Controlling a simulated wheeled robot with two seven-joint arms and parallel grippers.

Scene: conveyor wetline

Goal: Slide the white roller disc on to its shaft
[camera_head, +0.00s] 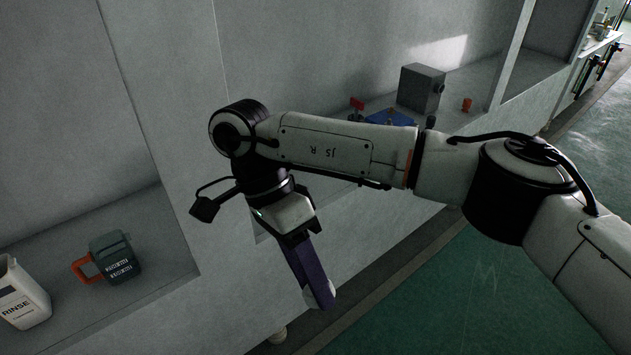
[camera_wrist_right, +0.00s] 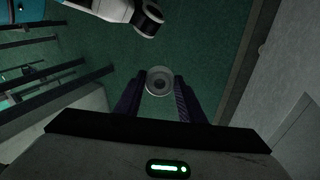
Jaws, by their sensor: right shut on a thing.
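My right gripper (camera_head: 322,290) points down and forward in the head view, in front of the grey cabinet face. Its purple fingers are shut on the white roller disc (camera_head: 312,298), which shows only partly at the fingertips. In the right wrist view the disc (camera_wrist_right: 159,73) is a pale round piece with a darker centre, held between the two fingertips (camera_wrist_right: 159,85). I cannot make out the disc's shaft in either view. My left gripper is not in view.
A grey box (camera_head: 420,88) stands in a recess behind my right arm, near a partly hidden blue item (camera_head: 390,117) and small red parts. At left, a teal mug-like container (camera_head: 116,258) and a white RINSE jug (camera_head: 22,295) sit on a ledge. Green floor (camera_head: 440,290) is open at lower right.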

